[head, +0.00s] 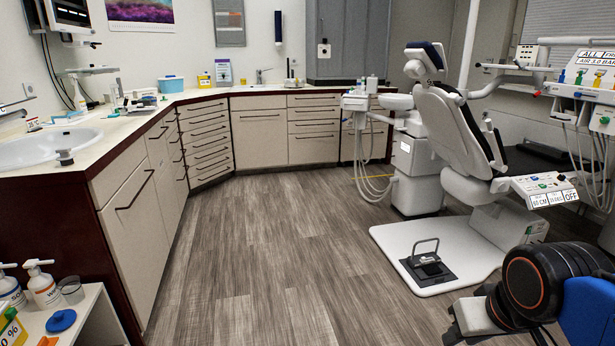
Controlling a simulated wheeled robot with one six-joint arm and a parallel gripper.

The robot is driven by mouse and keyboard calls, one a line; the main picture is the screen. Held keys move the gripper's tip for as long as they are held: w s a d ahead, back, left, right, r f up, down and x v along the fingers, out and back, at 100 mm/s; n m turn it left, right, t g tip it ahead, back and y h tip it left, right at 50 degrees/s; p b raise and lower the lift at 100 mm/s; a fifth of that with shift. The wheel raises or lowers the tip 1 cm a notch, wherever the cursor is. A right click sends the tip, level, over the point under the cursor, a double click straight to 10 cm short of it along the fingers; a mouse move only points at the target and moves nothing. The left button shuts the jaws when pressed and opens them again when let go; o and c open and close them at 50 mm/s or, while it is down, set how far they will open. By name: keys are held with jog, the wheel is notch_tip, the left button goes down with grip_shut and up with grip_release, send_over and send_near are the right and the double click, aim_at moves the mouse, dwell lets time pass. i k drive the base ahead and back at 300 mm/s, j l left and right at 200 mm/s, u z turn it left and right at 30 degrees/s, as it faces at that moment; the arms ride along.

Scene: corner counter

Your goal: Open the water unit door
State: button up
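The water unit (407,180) looks to be the white, rounded cabinet beside the dental chair, below a white bowl (396,101). It stands right of the picture's middle. A small label (406,147) shows on its front. No open door shows on it, and its door seam and handle are too small to make out. Part of my arm, black, orange and blue, fills the bottom right corner.
The dental chair (455,130) and its white base plate (390,240) with a black foot pedal (427,266) stand at the right. Hoses (368,165) hang left of the unit. Corner cabinets (260,130) line the left and back. The wooden floor (270,240) is clear.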

aim_at(402, 155)
jog(key=i+j+u, duration=0.3)
jog(key=i, duration=0.55)
jog(key=i+u, duration=0.3)
jog(key=i, duration=0.5)
jog(key=i+z, duration=0.15)
jog(key=i, duration=0.25)
jog(key=i+j+z, duration=0.2)
jog(key=i, duration=0.25)
jog(key=i+z, duration=0.15)
jog(key=i, duration=0.25)
jog(key=i+j+z, duration=0.15)
jog(key=i, duration=0.25)
jog(key=i+j+z, duration=0.8)
jog(key=i+j, duration=0.05)
jog(key=j, duration=0.1)
